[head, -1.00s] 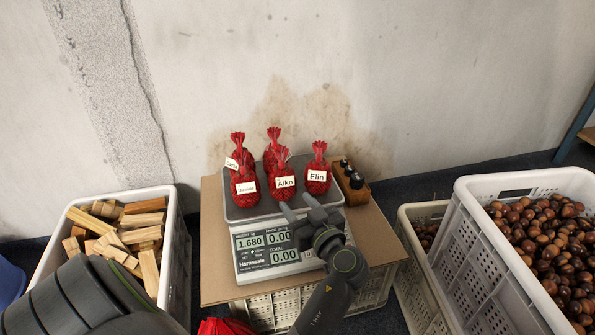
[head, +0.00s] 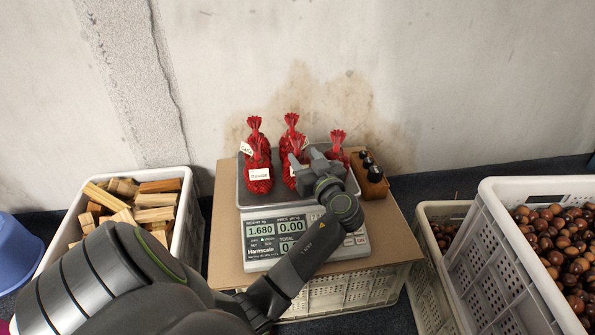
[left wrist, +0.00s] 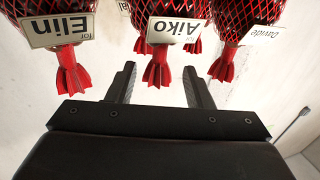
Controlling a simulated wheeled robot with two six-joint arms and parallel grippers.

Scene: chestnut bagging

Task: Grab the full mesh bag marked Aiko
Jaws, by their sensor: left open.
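Red mesh bags stand on the scale pan. The Aiko bag (left wrist: 168,48) shows its label and gathered red tail in the left wrist view, where the picture is upside down. In the head view, the Aiko bag (head: 289,176) is mostly hidden by my left gripper (head: 303,156). That gripper is open and empty. In the left wrist view the fingers of my left gripper (left wrist: 160,72) lie on either side of the Aiko tail; I cannot tell whether they reach around it. My right gripper is out of view.
Close neighbours are the Elin bag (head: 338,146) on the right, the Davide bag (head: 258,160) on the left, and others behind. The scale (head: 259,252) reads 1.680. A wooden weight block (head: 374,188) stands right of the pan. A wood crate (head: 191,215) and chestnut crate (head: 492,245) flank it.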

